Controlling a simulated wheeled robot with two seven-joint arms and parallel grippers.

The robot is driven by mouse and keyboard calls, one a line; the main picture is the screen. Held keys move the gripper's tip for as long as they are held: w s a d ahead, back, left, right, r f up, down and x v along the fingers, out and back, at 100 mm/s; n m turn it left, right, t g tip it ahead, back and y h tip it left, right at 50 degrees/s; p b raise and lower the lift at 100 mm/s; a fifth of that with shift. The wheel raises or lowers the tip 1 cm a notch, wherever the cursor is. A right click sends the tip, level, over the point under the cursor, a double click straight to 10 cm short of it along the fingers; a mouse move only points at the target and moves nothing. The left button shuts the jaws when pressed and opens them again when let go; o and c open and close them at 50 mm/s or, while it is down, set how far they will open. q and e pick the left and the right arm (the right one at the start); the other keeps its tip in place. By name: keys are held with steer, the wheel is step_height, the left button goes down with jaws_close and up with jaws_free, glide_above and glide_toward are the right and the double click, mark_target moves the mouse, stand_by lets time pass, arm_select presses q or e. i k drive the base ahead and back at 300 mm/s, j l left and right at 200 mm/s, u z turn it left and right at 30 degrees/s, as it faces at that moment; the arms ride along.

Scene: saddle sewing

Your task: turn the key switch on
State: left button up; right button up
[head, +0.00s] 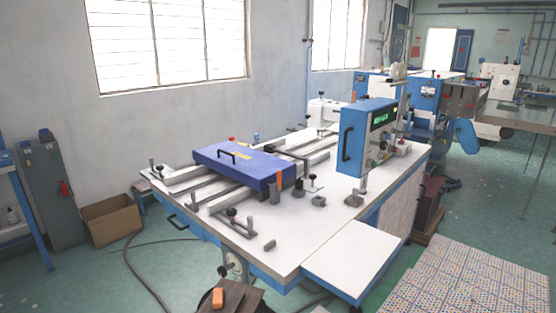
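A white-topped sewing machine table (330,228) with blue sides stands in the middle of the head view. On its right side is a blue upright machine head (352,125) with a black handle. The grey control panel (384,122) on that head faces right and has a lit green display (380,119) and small knobs or buttons. I cannot make out which of these small parts is the key switch, or its position. Neither of my grippers shows in the head view.
A blue clamp plate (235,163) with a handle lies on rails on the table. A lower white side shelf (352,258) juts out at the front right. A cardboard box (112,218) and grey cabinet (55,195) stand left. A patterned stack (470,283) lies front right.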

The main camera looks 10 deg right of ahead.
mark_target(405, 133)
steer(key=i+l, duration=0.15)
steer(key=l, duration=0.25)
steer(key=i+l, duration=0.2)
steer(key=l, duration=0.25)
steer(key=i+l, duration=0.15)
steer(key=l, duration=0.25)
steer(key=i+l, duration=0.15)
steer(key=l, duration=0.25)
steer(key=i+l, duration=0.2)
steer(key=l, duration=0.2)
steer(key=i+l, duration=0.15)
steer(key=l, duration=0.3)
steer(key=i+l, duration=0.15)
steer(key=l, duration=0.25)
steer(key=i+l, duration=0.15)
steer(key=l, duration=0.25)
